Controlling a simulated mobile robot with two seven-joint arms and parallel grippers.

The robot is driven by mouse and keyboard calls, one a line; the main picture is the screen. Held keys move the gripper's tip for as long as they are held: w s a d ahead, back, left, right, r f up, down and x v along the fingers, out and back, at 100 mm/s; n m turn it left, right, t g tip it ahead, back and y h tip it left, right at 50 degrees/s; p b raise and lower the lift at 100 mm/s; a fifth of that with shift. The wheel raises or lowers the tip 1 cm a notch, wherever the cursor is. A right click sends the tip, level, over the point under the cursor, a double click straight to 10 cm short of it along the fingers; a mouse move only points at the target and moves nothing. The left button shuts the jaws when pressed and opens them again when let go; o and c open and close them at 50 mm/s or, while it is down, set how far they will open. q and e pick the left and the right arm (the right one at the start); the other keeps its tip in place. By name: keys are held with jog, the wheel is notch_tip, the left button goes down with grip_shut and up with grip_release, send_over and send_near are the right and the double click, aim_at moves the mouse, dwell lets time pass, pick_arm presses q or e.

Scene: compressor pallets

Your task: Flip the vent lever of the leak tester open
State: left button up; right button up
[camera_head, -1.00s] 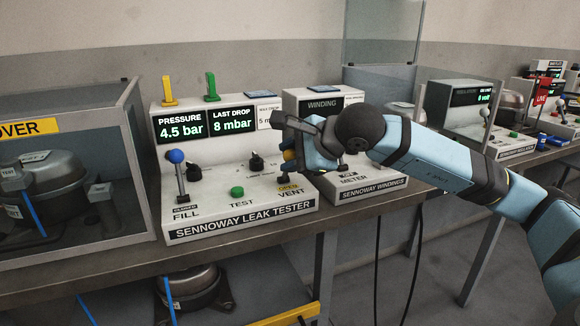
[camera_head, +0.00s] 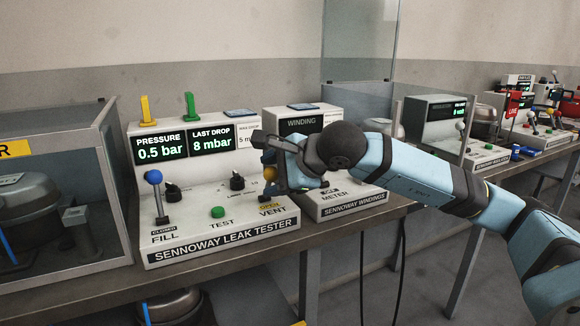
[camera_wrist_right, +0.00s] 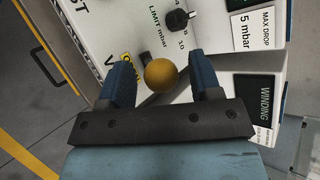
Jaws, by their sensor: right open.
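The leak tester (camera_head: 222,235) is a white box on the bench, with a screen showing 0.5 bar pressure and 8 mbar last drop. Its vent lever (camera_wrist_right: 161,75) has a yellow ball knob, which also shows partly in the head view (camera_head: 268,172). A yellow OPEN tag (camera_head: 268,205) shows above the word VENT. My right gripper (camera_wrist_right: 162,82) is open, with its two blue fingers on either side of the knob and visible gaps to it. In the head view the gripper partly hides the lever. My left gripper is out of view.
A blue-knobbed fill lever (camera_head: 154,178) stands at the tester's left, marked CLOSED. A green test button (camera_head: 218,212) sits between the levers. The winding meter (camera_head: 345,208) stands close on the right. A clear-walled enclosure (camera_head: 118,180) is on the left.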

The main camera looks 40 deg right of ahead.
jog(key=v, duration=1.3)
jog(key=shift+s, duration=0.2)
jog(key=shift+r, duration=0.1)
